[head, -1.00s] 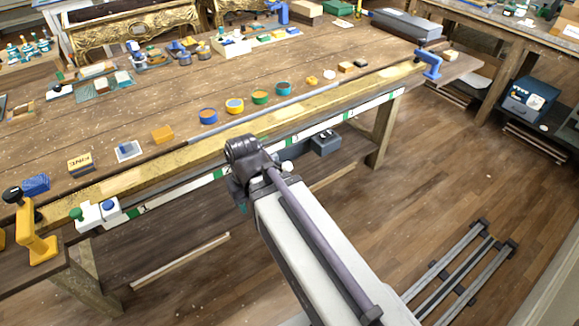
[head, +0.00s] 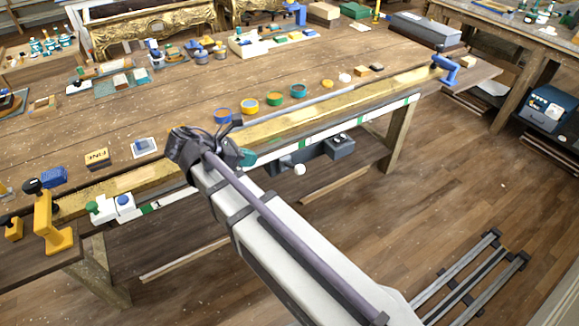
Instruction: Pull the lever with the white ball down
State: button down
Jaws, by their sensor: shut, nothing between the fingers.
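The white ball (head: 299,169) sits on a dark lever mount below the front edge of the long wooden workbench (head: 330,60), beside a dark grey box (head: 340,147). The lever's shaft is too small to make out clearly. My arm reaches in from the lower right, and its dark wrist is over the bench's front edge, left of the ball. My gripper (head: 232,126), dark with a teal part near it, is partly hidden by the wrist. It looks shut and empty, up and left of the ball and apart from it.
A yellow clamp (head: 48,225) and white boxes with a green knob (head: 93,207) and blue knob (head: 124,200) are on the front edge at left. A blue clamp (head: 445,69) is at right. Several round tins line the bench. Floor before the ball is clear.

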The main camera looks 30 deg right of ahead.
jog(key=shift+n, duration=0.5)
jog(key=shift+s, duration=0.1)
jog(key=b, duration=0.8)
send_near(296, 169)
jog(key=x, duration=0.7)
jog(key=shift+a, duration=0.1)
jog(key=shift+d+f, duration=0.15)
jog(key=shift+d, duration=0.25)
